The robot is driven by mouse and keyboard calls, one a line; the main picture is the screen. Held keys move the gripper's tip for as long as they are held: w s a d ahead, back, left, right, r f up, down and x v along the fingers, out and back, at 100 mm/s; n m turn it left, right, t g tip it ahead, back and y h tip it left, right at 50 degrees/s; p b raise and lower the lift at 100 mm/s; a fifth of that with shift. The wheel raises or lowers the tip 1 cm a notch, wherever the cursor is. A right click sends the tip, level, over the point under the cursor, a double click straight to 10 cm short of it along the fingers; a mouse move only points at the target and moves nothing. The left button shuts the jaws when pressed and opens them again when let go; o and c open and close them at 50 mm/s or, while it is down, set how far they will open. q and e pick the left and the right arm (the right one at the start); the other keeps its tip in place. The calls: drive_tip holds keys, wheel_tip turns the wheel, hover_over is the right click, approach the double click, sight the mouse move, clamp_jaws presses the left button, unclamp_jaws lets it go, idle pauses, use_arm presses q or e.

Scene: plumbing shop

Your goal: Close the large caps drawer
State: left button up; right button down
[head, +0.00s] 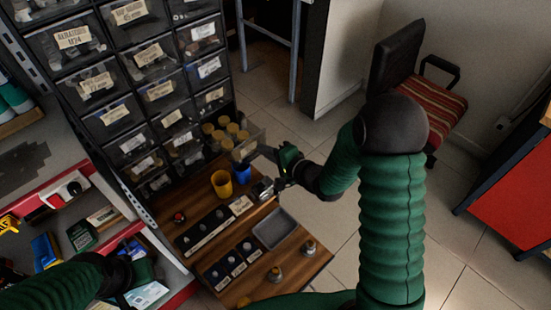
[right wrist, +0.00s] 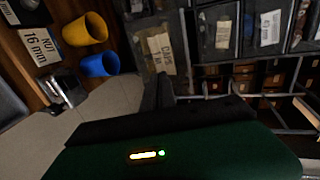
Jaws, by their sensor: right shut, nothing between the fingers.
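A clear-fronted drawer stands pulled out near the bottom right of the drawer cabinet (head: 152,87), with several tan round caps (head: 222,131) inside. Its front (head: 250,144) faces my right gripper. In the right wrist view, a drawer front (right wrist: 158,52) carries a label that seems to read "CAPS"; the rest of the label is hard to read. My right gripper (head: 268,154) is shut and empty, with its tips close to the drawer front. Its fingers show in the right wrist view (right wrist: 158,90) just below the label; contact is unclear. My left gripper (head: 128,282) is low at the left, its fingers unclear.
A wooden board (head: 216,263) below the open drawer holds a yellow cup (head: 221,184), a blue cup (head: 242,174), a grey tray (head: 274,229) and small fittings. A red-edged shelf (head: 88,170) is at the left. A striped chair (head: 418,97) and a red cabinet (head: 513,188) stand right.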

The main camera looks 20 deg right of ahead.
drive_tip(key=shift+w+a, duration=0.15)
drive_tip(key=shift+w, duration=0.15)
drive_tip(key=shift+w+a, duration=0.15)
drive_tip(key=shift+w, duration=0.35)
drive_tip(key=p, duration=0.2)
approach(232, 128)
drive_tip(key=w, duration=0.2)
drive_tip(key=w+a, duration=0.1)
drive_tip(key=shift+w+a+r, duration=0.2)
drive_tip(key=shift+w+a, duration=0.05)
drive_tip(key=shift+w, duration=0.1)
drive_tip(key=w, duration=0.1)
drive_tip(key=w+a, duration=0.1)
drive_tip(key=w, duration=0.3)
drive_tip(key=shift+a+f, duration=0.1)
drive_tip(key=shift+a, duration=0.3)
drive_tip(key=shift+w+a+r, duration=0.15)
drive_tip(key=shift+a+r, duration=0.05)
drive_tip(key=shift+r, duration=0.05)
use_arm(q)
drive_tip(key=shift+w+a+r, duration=0.3)
drive_tip(key=shift+w+r, duration=0.45)
drive_tip(key=shift+r, duration=0.2)
use_arm(e)
drive_tip(key=shift+d, duration=0.1)
